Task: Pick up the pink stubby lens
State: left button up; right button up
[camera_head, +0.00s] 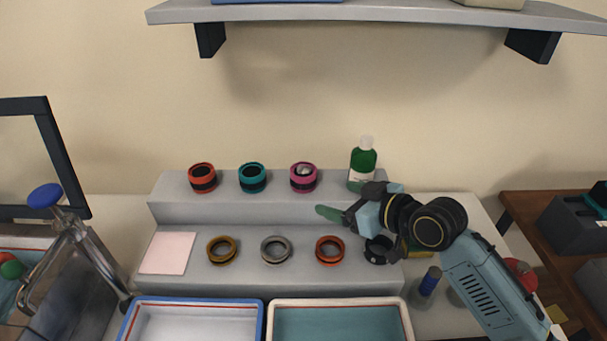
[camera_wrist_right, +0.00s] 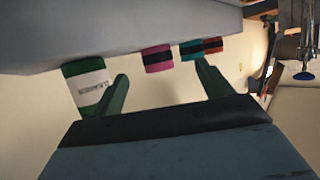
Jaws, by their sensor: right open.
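The pink stubby lens (camera_head: 303,184) is a short pink cylinder with a dark band. It stands on the upper step of the grey riser, rightmost of three lenses. My right gripper (camera_head: 330,213) is in front of the riser's upper step, below and to the right of the pink lens, and apart from it. In the right wrist view the right gripper (camera_wrist_right: 163,84) has its two green fingers spread, with nothing between them. The pink lens (camera_wrist_right: 157,59) appears beyond the fingers, between them. My left gripper is not in view.
A teal lens (camera_head: 252,179) and a red lens (camera_head: 202,178) stand left on the same step. A green bottle (camera_head: 362,168) stands right of the pink lens. Several rings, including an orange one (camera_head: 330,250), lie on the lower step. Two trays (camera_head: 339,302) sit in front.

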aim_at(312, 182)
jog(key=x, duration=0.2)
jog(key=r+x, duration=0.1)
jog(key=x, duration=0.1)
jog(key=w+x, duration=0.1)
jog(key=x, duration=0.2)
jog(key=shift+r, duration=0.2)
jog(key=shift+b+x, duration=0.3)
jog(key=shift+x, duration=0.55)
jog(key=w+a, duration=0.2)
jog(key=w, duration=0.1)
jog(key=shift+w+a+r, duration=0.15)
jog(key=shift+a, duration=0.2)
jog(key=shift+w+a+f, duration=0.2)
jog(key=shift+w+a, duration=0.15)
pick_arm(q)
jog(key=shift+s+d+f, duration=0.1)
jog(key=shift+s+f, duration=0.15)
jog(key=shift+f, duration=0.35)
